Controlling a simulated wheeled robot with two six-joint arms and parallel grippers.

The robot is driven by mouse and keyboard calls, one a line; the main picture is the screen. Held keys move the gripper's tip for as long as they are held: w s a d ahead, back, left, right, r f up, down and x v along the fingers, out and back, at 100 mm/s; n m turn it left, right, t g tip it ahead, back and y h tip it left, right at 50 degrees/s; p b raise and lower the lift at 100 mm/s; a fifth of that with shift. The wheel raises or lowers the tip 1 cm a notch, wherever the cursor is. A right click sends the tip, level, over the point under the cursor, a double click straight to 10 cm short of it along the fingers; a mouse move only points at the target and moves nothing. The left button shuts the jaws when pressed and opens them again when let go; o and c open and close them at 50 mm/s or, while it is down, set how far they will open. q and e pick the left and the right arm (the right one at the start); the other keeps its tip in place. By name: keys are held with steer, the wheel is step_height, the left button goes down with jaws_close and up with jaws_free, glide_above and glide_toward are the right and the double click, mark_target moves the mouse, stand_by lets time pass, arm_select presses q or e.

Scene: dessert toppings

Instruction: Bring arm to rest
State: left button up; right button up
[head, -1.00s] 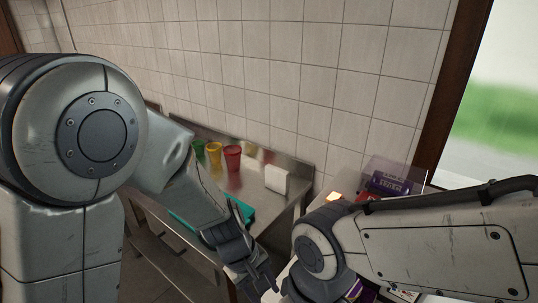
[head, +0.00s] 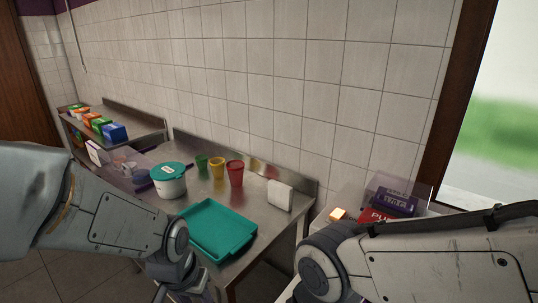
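My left arm (head: 115,215) comes in from the left in the head view, in front of the steel table. Its gripper (head: 180,288) points down at the bottom edge, below the front of the teal tray. The picture edge cuts it off, so I cannot tell whether it is open or shut. My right arm (head: 430,255) lies across the lower right, its wrist joint (head: 318,268) near the bottom middle. The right gripper is not visible.
On the steel table (head: 262,222) are a teal tray (head: 215,228), a white tub with teal lid (head: 170,182), green (head: 201,164), yellow (head: 217,168) and red (head: 235,173) cups, and a white block (head: 279,195). Colored boxes (head: 102,126) stand far left. A clear-sided bin (head: 398,194) stands right.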

arm_select(q)
steer(key=s+d+r+m+g+b, duration=0.1)
steer(key=s+d+r+m+g, duration=0.1)
steer(key=s+d+m, duration=0.3)
steer(key=s+d+r, duration=0.1)
steer(key=s+d, duration=0.3)
steer(key=s, duration=0.2)
steer(key=shift+s+d+m+h, duration=0.2)
steer(key=shift+s+m+h, duration=0.1)
steer(key=shift+s, duration=0.05)
stand_by(0.5)
